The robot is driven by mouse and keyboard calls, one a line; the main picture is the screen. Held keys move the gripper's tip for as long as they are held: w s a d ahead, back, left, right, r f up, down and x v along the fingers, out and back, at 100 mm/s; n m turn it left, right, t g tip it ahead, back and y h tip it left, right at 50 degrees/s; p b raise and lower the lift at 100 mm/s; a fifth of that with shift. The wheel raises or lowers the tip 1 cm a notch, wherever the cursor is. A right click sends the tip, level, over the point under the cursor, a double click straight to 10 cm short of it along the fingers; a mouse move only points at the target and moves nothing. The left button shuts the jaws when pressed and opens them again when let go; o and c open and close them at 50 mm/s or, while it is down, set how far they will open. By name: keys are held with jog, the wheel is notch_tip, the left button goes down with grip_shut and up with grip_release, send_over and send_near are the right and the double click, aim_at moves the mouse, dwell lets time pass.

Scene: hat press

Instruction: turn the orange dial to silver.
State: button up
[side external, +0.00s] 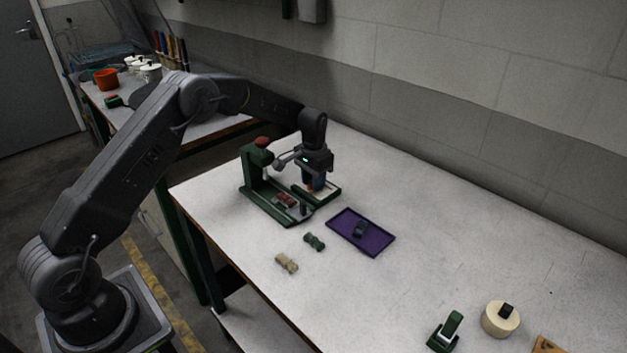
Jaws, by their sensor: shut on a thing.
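The green press (255,178) stands near the left end of the white table, with a red knob on top and a grey lever ball at its side. My gripper (316,180) points down over the right part of the press base, above a pale plate. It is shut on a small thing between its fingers. A bit of orange (309,184) shows there, which looks like the orange dial, with blue next to it. The fingers hide most of it, and its markings and setting are too small to read.
A dark red block (286,200) sits on the press base. A purple tray (381,242) holds a dark blue piece (360,228). Green (314,241) and beige (287,262) pieces lie in front. A round cream object (499,321) and green tool (445,332) stand lower right. The table's right middle is clear.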

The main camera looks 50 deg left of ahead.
dwell(0.3)
jog(key=o, duration=0.9)
notch_tip(320, 180, up, 14)
dwell(0.4)
